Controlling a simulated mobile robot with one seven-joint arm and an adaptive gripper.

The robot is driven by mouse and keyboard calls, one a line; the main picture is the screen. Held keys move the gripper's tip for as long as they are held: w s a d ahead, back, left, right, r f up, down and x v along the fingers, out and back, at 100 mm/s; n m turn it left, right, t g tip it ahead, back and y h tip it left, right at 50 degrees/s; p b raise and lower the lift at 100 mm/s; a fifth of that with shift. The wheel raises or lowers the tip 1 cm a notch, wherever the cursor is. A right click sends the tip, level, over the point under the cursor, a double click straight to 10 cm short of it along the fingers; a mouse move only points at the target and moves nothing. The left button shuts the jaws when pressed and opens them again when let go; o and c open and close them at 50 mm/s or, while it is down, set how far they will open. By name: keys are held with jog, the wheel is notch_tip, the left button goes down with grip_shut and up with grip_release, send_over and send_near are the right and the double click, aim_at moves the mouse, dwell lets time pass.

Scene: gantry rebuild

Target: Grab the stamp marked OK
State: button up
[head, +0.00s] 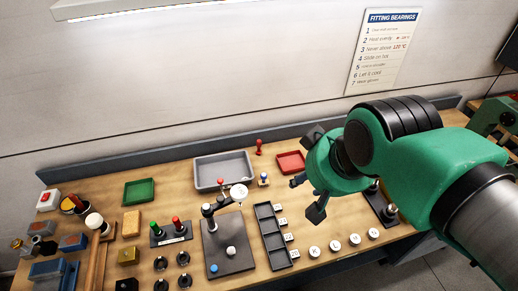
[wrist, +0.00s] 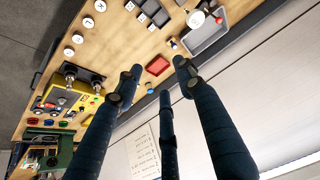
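A red-handled stamp (head: 259,147) stands upright at the back of the bench, between the grey tray and the red tray, in the head view. A blue-topped stamp (head: 264,179) stands on a small light base in front of it. The wrist view shows the open fingers (wrist: 158,84) with the red tray beyond.
The grey tray (head: 246,157) and red tray (head: 304,161) stand at the back. A black compartment rack (head: 262,211) and a dark stand with a jointed arm (head: 231,265) are in front. White discs (head: 314,251) line the front right. A wall runs behind.

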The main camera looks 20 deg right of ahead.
jog(key=shift+o, duration=0.6)
jog(key=w+d+f+n+g+p, duration=0.1)
jog(key=w+f+g, duration=0.15)
jog(key=w, duration=2.85)
jog(key=w+d+f+n+g+p, duration=0.1)
jog(key=w+d+f+g, duration=0.1)
jog(key=w+f, duration=1.9)
notch_tip(320, 180, down, 2)
jog(key=shift+w+f+g+p, duration=0.25)
jog(key=shift+g+p, duration=0.05)
jog(key=shift+g, duration=0.25)
